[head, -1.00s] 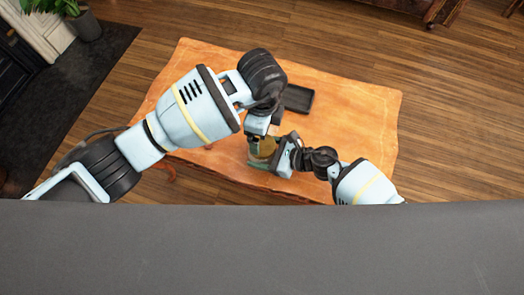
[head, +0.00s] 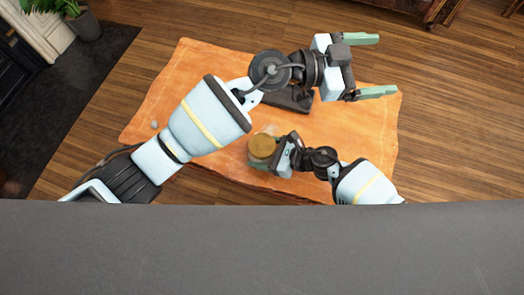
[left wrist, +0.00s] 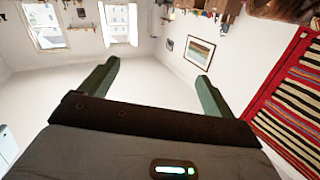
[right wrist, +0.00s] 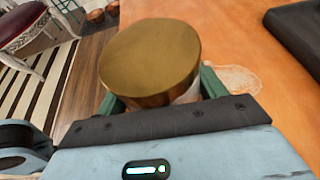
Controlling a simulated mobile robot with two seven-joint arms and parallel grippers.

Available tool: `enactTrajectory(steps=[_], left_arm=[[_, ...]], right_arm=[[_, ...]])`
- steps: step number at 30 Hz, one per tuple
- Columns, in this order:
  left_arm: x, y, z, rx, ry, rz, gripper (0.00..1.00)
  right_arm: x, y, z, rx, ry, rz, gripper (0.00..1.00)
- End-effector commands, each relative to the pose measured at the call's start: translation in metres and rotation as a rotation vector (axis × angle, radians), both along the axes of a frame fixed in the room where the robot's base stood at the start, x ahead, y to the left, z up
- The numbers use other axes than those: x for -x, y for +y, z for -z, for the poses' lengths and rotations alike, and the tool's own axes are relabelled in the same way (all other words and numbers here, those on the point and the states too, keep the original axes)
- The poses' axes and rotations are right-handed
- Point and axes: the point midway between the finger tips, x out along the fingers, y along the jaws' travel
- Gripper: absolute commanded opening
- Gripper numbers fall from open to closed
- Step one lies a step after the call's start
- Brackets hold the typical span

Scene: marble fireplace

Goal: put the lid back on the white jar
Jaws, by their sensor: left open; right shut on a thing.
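The brass-coloured round lid (head: 262,146) sits over the top of the white jar, most of which is hidden in the head view. In the right wrist view the lid (right wrist: 150,55) fills the middle, and a strip of the white jar (right wrist: 188,94) shows under its edge. I cannot tell whether the lid is fully seated. My right gripper (head: 266,160) is shut on the jar, its green fingers beside it below the lid. My left gripper (head: 385,65) is open and empty, far from the jar, near the table's back right edge.
The orange wooden table (head: 350,140) has clear room at its right. A black flat object (head: 290,99) lies behind the jar, partly under my left arm. A small pale round thing (head: 153,125) is near the left edge. A pale patch (right wrist: 235,79) lies beside the jar.

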Motion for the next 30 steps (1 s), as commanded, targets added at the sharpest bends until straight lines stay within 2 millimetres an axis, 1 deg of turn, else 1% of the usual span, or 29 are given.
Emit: enactTrajectory(steps=[1,3,6,10,14,17,20,23,25,29,30], left_arm=[[-0.009,0.001,-0.013,0.073,0.023,-0.047,0.89],[-0.023,0.006,-0.03,0.173,0.058,-0.122,0.89],[-0.045,0.017,-0.05,0.305,0.115,-0.238,0.89],[-0.076,0.039,-0.065,0.45,0.205,-0.404,0.89],[-0.105,0.066,-0.068,0.566,0.311,-0.581,0.89],[-0.125,0.088,-0.06,0.632,0.404,-0.724,0.89],[-0.141,0.111,-0.046,0.678,0.508,-0.87,0.89],[-0.153,0.133,-0.025,0.699,0.62,-1.015,0.89],[-0.157,0.146,-0.007,0.699,0.703,-1.116,0.89],[-0.157,0.168,0.031,0.668,0.868,-1.296,0.89],[-0.155,0.173,0.044,0.648,0.921,-1.349,0.89]], right_arm=[[0.0,0.0,0.001,0.001,0.001,0.0,0.06],[0.0,0.0,0.001,0.001,0.001,0.0,0.06],[0.0,0.0,0.001,0.001,0.001,0.0,0.06],[0.0,0.0,0.001,0.001,0.001,0.0,0.06],[0.0,0.0,0.001,0.001,0.001,0.0,0.06],[0.0,0.0,0.001,0.001,0.001,0.0,0.06],[0.0,0.0,0.001,0.001,0.001,0.0,0.06],[0.0,0.0,0.001,0.001,0.001,0.0,0.06],[0.0,0.0,0.001,0.001,0.001,0.0,0.06],[0.0,0.0,0.001,0.001,0.001,0.0,0.06],[0.0,0.0,0.001,0.001,0.001,0.0,0.06]])
